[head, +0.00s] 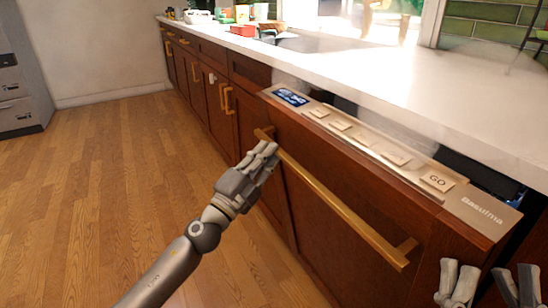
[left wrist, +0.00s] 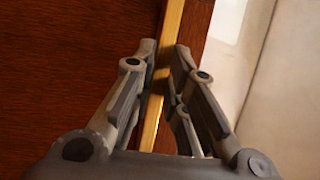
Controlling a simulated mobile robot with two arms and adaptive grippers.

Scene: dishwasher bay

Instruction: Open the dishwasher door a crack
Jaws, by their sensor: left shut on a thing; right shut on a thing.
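The dishwasher has a dark wood door (head: 330,212) with a long brass bar handle (head: 345,212). Its top edge carries a beige control panel (head: 372,152) with a small display and several buttons. The door leans slightly out from under the counter, with a dark gap behind its top edge. My left gripper (head: 264,158) is shut on the handle near its far left end. In the left wrist view the handle (left wrist: 172,35) runs between the fingers (left wrist: 160,75). My right gripper (head: 488,282) is at the bottom right corner, fingers apart, partly cut off; nothing shows between them.
A white countertop (head: 420,90) runs above the dishwasher. Wooden cabinets (head: 215,100) with brass handles continue to the far left. A red container (head: 243,30) and other items stand far back on the counter. The wooden floor (head: 110,180) at left is clear.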

